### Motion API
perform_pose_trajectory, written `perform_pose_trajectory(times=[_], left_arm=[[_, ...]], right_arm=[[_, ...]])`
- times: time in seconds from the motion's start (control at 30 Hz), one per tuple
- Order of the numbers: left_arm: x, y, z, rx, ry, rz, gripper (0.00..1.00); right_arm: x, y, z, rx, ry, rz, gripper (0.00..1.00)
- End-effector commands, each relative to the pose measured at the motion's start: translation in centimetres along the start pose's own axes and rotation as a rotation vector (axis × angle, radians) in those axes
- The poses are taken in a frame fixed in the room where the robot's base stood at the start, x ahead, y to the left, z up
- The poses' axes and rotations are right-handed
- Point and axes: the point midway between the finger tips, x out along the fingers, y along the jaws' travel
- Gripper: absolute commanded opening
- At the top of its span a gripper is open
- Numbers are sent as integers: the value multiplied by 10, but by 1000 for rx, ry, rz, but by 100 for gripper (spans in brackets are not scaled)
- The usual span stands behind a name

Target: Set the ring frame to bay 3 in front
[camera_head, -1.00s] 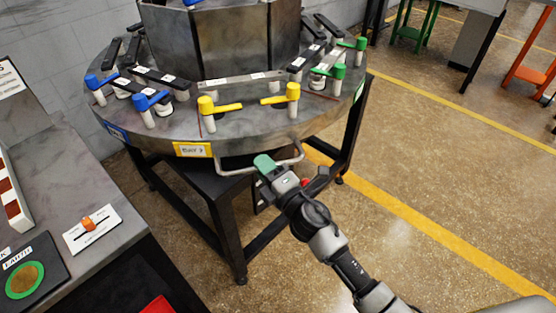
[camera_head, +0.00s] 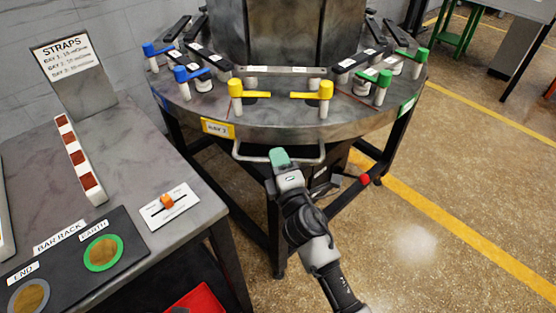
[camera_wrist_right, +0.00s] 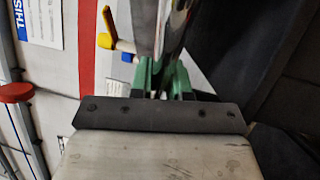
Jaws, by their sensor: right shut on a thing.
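The ring frame (camera_head: 300,122) is a large round grey metal top around a dark central column. A yellow bay label (camera_head: 218,127) is on its front rim, left of my right gripper; its digit is hard to read. Yellow clamp levers (camera_head: 237,95) stand above it, with blue ones to the left and green ones to the right. A pale bar handle (camera_head: 312,158) sticks out from the front rim. My right gripper (camera_head: 280,158), with green fingers, is shut on this handle. The wrist view shows its fingers (camera_wrist_right: 163,80) against a grey bar. My left gripper is not in view.
A grey bench (camera_head: 130,160) stands at the left with a STRAPS sign (camera_head: 68,62), an orange slider plate (camera_head: 170,206) and a bar rack (camera_head: 75,262). A red box (camera_head: 195,300) is low beside it. The floor at the right is open, with a yellow line.

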Motion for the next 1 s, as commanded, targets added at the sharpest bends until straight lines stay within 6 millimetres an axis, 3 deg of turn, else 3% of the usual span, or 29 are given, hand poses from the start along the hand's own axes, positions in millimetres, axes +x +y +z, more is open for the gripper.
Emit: perform_pose_trajectory(times=[0.27,0.3,0.43,0.77,1.0], left_arm=[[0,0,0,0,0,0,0],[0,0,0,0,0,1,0],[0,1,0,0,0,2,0],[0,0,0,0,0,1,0],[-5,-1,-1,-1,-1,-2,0]], right_arm=[[1,1,-7,0,15,4,0],[1,1,-7,0,15,4,23],[1,1,-6,1,12,4,42],[-3,0,-4,1,8,2,42],[-43,-2,-4,2,9,-1,42]])
